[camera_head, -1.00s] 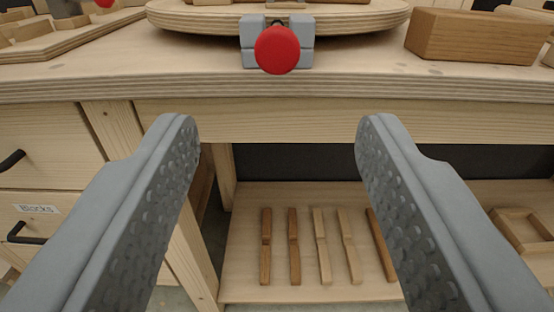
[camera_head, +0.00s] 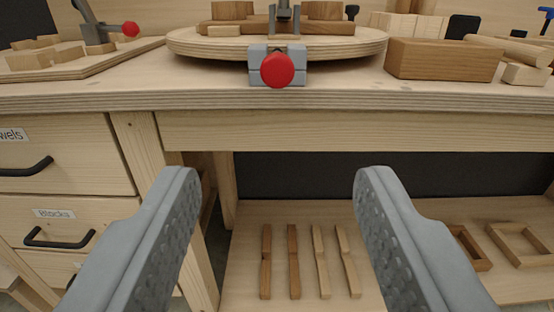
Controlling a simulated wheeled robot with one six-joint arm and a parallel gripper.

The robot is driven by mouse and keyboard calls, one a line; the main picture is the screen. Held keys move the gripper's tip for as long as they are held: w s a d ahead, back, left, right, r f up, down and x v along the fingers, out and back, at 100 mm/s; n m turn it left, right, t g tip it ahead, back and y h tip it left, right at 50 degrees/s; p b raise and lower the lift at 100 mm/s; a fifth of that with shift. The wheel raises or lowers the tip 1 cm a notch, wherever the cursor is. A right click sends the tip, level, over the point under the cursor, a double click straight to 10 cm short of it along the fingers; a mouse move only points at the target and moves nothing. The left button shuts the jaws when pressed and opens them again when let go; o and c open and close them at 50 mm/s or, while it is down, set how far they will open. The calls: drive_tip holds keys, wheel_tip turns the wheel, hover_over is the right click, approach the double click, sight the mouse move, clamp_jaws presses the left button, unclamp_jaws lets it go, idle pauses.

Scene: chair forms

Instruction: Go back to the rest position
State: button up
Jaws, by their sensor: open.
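My gripper (camera_head: 272,185) is open and empty, its two grey fingers apart in front of the workbench (camera_head: 350,132). The fingertips are below the benchtop edge, and the opening under the bench shows between them. A grey block with a red knob (camera_head: 277,70) sits at the front edge of the benchtop, above and beyond the gripper. A round wooden plate (camera_head: 350,46) lies behind it with wooden pieces and a grey clamp part on it. Nothing is between the fingers.
Drawers with black handles (camera_head: 60,238) stand at left, one labelled "Blocks". A lower shelf (camera_head: 385,285) holds several wooden sticks (camera_head: 293,262) and wooden frames (camera_head: 520,243). A large wooden block (camera_head: 445,60) is on the bench at right, and a board with blocks (camera_head: 75,68) at left.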

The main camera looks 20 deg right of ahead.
wheel_tip(320, 180, up, 8)
drive_tip(key=s+n+t+y, duration=0.1)
drive_tip(key=s+y, duration=0.1)
drive_tip(key=y, duration=0.1)
drive_tip(key=s+d+r+n+y, duration=0.1)
drive_tip(key=s+d+r, duration=0.2)
drive_tip(key=s+r, duration=0.3)
drive_tip(key=s+d+r+n+y, duration=0.1)
drive_tip(key=s+d+r, duration=0.2)
drive_tip(key=s+r, duration=0.3)
drive_tip(key=s, duration=0.4)
drive_tip(key=shift+s+r+n+g+y, duration=0.15)
drive_tip(key=shift+s+n+g+y, duration=0.15)
drive_tip(key=shift+g, duration=0.1)
drive_tip(key=shift+w+d, duration=0.1)
drive_tip(key=shift+w, duration=0.05)
